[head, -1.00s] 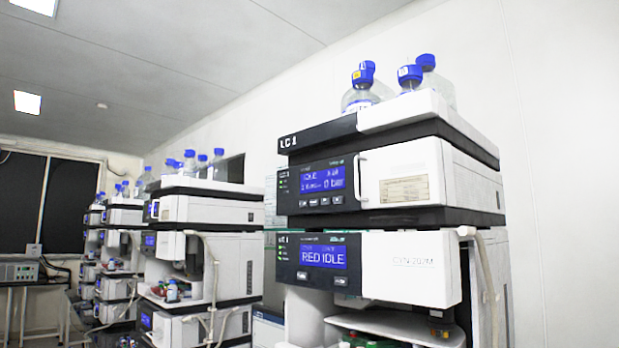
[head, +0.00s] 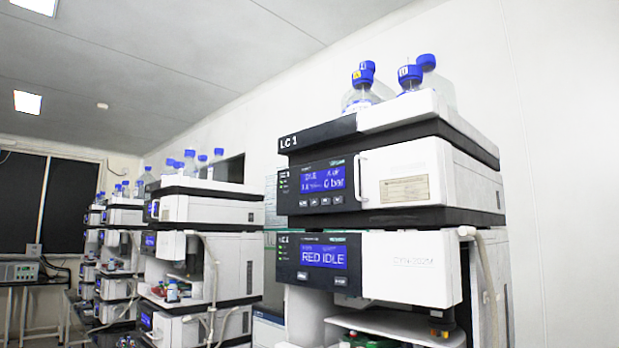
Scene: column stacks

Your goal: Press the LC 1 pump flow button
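The LC 1 stack (head: 405,268) stands at right of centre in the head view, with an "LC 1" label on its black top band (head: 318,133). Its upper module, the pump (head: 402,172), has a blue display (head: 322,179) ending in "0 bar". A row of several small buttons (head: 320,201) sits under that display; their markings are too small to read. The module below has a blue display (head: 322,257) reading "RED IDLE", with two buttons (head: 302,277) beneath it. Neither of my grippers is in view.
Bottles with blue caps (head: 410,78) stand on top of the LC 1 stack. A pale tube (head: 485,270) runs down its front right. More column stacks (head: 208,260) recede to the left. A bench with an instrument (head: 20,271) stands at far left.

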